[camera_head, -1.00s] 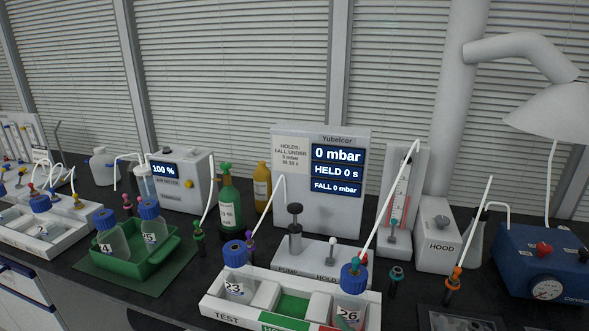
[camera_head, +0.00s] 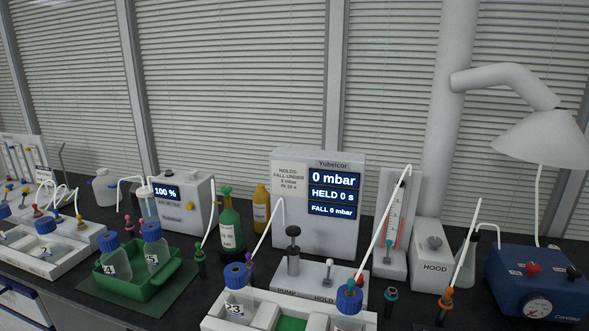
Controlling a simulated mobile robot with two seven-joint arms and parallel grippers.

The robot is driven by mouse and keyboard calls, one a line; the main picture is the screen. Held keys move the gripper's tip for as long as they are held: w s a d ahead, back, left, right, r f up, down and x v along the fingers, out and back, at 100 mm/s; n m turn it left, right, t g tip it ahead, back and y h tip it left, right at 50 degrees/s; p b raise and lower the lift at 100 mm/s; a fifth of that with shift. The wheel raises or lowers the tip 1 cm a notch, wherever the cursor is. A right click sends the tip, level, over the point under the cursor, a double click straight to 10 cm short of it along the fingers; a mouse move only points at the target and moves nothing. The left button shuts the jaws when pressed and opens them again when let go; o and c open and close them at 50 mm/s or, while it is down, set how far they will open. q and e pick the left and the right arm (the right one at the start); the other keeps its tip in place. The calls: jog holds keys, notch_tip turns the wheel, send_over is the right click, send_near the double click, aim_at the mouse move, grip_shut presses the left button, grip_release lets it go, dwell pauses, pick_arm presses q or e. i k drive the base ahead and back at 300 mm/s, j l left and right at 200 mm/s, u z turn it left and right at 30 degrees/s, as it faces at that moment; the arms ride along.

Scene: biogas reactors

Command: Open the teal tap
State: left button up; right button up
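A small teal fitting (camera_head: 352,284), which looks like the teal tap, sits on the blue cap of the front right bottle (camera_head: 349,299). A white tube runs from it up to the gauge column (camera_head: 393,225). The tap is too small to tell how its handle is turned. A teal-ringed black holder (camera_head: 391,296) stands just to the right, with no tube in it. The bottle stands in the white TEST tray (camera_head: 212,323), whose front is cut off by the lower edge. Bottle 23 (camera_head: 236,300) stands at its left. Neither gripper is in view.
The Yubelcor display unit (camera_head: 291,212) reads 0 mbar, with a pump and hold base (camera_head: 312,284) before it. An orange-topped tube holder (camera_head: 445,300), HOOD box (camera_head: 432,260) and blue Convins gauge box (camera_head: 510,279) stand right. A green tray (camera_head: 150,288) stands left.

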aim_at(388, 243)
jog(key=k+z, duration=0.1)
jog(key=z, duration=0.3)
jog(key=l+z, duration=0.1)
jog(key=z, duration=0.3)
jog(key=k+l+z, duration=0.1)
jog(key=z, duration=0.3)
jog(key=l+z, duration=0.1)
jog(key=z, duration=0.3)
jog(key=k, duration=0.05)
